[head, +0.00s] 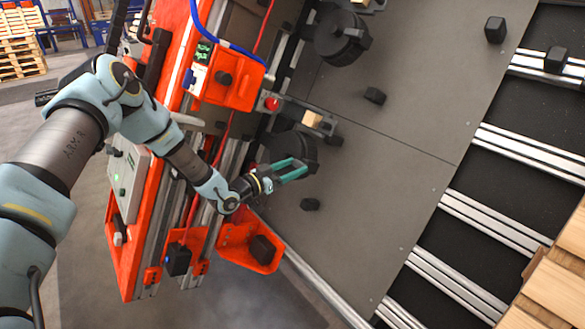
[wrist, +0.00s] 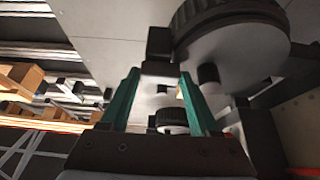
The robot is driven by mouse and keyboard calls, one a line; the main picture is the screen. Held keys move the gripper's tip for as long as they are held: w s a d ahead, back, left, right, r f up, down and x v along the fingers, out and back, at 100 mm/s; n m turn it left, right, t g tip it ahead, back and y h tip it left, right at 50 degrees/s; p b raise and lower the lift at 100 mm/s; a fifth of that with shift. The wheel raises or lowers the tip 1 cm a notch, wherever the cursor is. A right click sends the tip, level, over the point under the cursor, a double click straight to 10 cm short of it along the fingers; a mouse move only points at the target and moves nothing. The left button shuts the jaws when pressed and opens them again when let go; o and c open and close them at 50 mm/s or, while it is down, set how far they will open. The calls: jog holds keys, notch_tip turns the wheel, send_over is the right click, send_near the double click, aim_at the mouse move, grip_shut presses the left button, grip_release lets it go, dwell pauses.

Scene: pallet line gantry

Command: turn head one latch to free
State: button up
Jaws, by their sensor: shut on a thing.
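A lower round black head (head: 290,146) sits on the grey panel, partly behind my gripper (head: 300,168). My gripper's teal fingers reach in from the left at its lower edge. In the wrist view, a large ribbed black disc (wrist: 235,28) is close at the upper right. My gripper (wrist: 158,78) there has its fingers on either side of a dark latch piece (wrist: 160,68) at the fingertips, and is shut on it. The latch's exact angle is hard to tell. A second round black head (head: 338,38) is higher on the panel; no number shows on either head.
An orange frame (head: 180,75) with a control box (head: 232,82) and a red button (head: 272,103) stands left of the panel. Black blocks (head: 375,96) stick out of the panel (head: 410,110). An orange bracket (head: 250,245) is below my gripper. Rails (head: 530,155) and wooden boxes (head: 555,285) are at right.

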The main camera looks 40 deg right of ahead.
jog(key=c, duration=0.5)
